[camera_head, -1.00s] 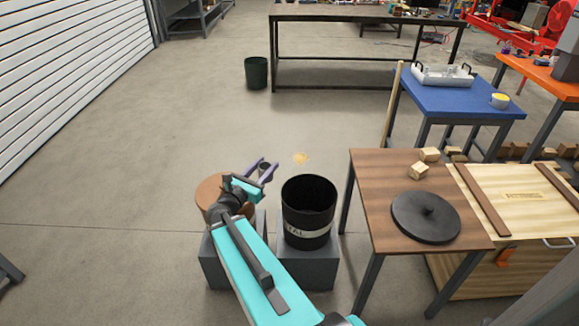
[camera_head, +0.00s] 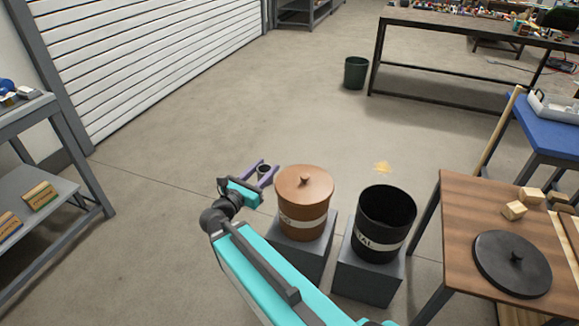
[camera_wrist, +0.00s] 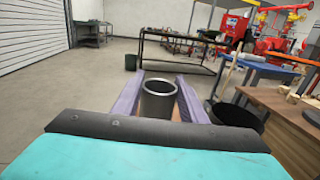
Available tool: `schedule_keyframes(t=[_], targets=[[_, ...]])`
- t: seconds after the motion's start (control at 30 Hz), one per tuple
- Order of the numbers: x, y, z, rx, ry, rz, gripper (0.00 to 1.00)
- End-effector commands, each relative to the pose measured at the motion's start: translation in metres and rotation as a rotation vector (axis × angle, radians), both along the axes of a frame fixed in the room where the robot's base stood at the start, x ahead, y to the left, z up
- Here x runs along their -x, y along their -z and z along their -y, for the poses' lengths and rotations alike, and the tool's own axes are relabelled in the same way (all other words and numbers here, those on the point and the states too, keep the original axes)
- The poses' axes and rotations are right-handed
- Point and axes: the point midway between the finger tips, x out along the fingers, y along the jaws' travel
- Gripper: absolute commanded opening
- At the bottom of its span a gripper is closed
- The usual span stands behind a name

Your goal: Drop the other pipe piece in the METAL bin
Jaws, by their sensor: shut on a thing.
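My gripper (camera_head: 264,174) is shut on a short dark grey pipe piece (camera_wrist: 159,100), held upright between its purple fingers; in the head view the pipe piece (camera_head: 264,168) shows small. The METAL bin (camera_head: 384,222) is black, open on top, with a white label band of which "TAL" is readable. It stands on a grey block to the right of my gripper. In the wrist view the black bin (camera_wrist: 237,114) is right of the fingers, partly hidden. The gripper is left of the bin, not over it.
A brown bin with its lid on (camera_head: 304,204) stands between my gripper and the black bin. A wooden table (camera_head: 455,215) at right holds a black lid (camera_head: 511,263) and wooden blocks (camera_head: 514,210). A grey shelf (camera_head: 60,200) is at left. The floor ahead is open.

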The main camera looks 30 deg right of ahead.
Motion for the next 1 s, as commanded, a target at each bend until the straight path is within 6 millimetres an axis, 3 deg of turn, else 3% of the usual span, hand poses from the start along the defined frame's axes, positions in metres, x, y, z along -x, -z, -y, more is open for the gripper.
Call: schedule_keyframes(t=[0.03, 0.3, 0.5, 0.7, 1.0], targets=[[-0.003, -0.002, -0.016, -0.001, -0.020, -0.001, 0.13], [-0.009, -0.008, -0.094, -0.006, -0.106, -0.006, 0.13], [-0.008, -0.011, -0.139, -0.011, -0.156, -0.011, 0.13], [-0.007, -0.013, -0.159, -0.011, -0.178, -0.014, 0.13], [-0.006, -0.013, -0.161, -0.012, -0.180, -0.015, 0.13]])
